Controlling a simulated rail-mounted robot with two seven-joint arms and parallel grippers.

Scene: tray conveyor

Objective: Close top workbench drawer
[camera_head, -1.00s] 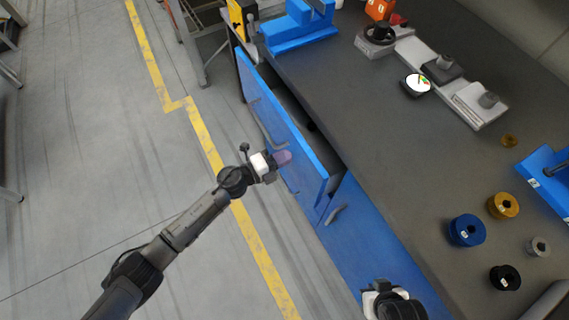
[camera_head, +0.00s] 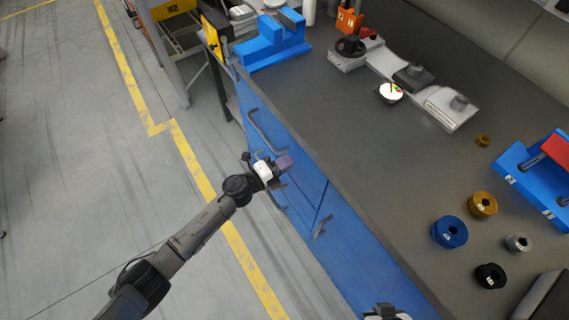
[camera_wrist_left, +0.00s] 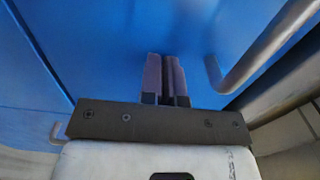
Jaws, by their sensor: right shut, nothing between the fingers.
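The blue workbench (camera_head: 340,235) has its top drawer (camera_head: 262,115) at the upper left of its front in the head view. The drawer front now sits flush, or nearly so, under the dark worktop, with no open gap showing. A grey bar handle (camera_head: 268,135) is on it. My left gripper (camera_head: 284,162) is at the blue front, with its purple fingers together and empty. In the left wrist view the fingers (camera_wrist_left: 166,78) point at the blue panel, beside a grey handle (camera_wrist_left: 262,50); contact is unclear. My right gripper (camera_head: 386,313) is shut and mostly cut off at the bottom edge.
The worktop (camera_head: 370,150) carries a blue vise (camera_head: 272,42), a row of grey fixtures (camera_head: 450,108) and several coloured rings, including a blue one (camera_head: 449,232). Another handle (camera_head: 322,226) sticks out lower on the front. The floor at left is clear.

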